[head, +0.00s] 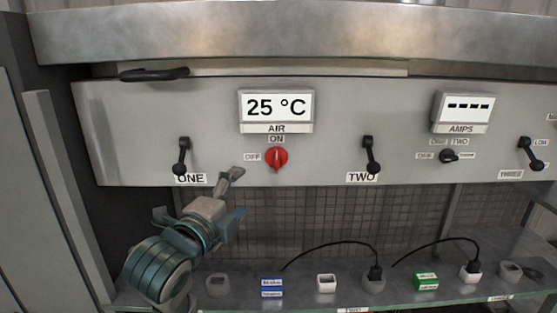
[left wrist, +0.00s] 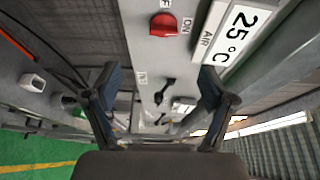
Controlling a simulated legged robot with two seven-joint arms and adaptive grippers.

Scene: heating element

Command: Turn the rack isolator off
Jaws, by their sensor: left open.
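A red rotary knob (head: 277,159) sits on the grey panel below the AIR display, with an ON label (head: 276,139) above it and an OFF label (head: 252,156) to its left. Its handle looks upright, toward ON. No label reading rack isolator is legible. My left gripper (head: 235,194) is below and left of the knob in the head view, open and apart from it. In the left wrist view the red knob (left wrist: 163,25) is near the top, beyond the spread fingers (left wrist: 160,78), with nothing between them. My right gripper is not in view.
The display (head: 276,106) reads 25 °C. Black levers ONE (head: 182,157) and TWO (head: 370,156) flank the knob. A black selector (head: 448,156) is under the AMPS meter (head: 463,108). Sockets, blocks and cables stand on the shelf (head: 400,293) below. The panel overhangs a mesh-backed recess.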

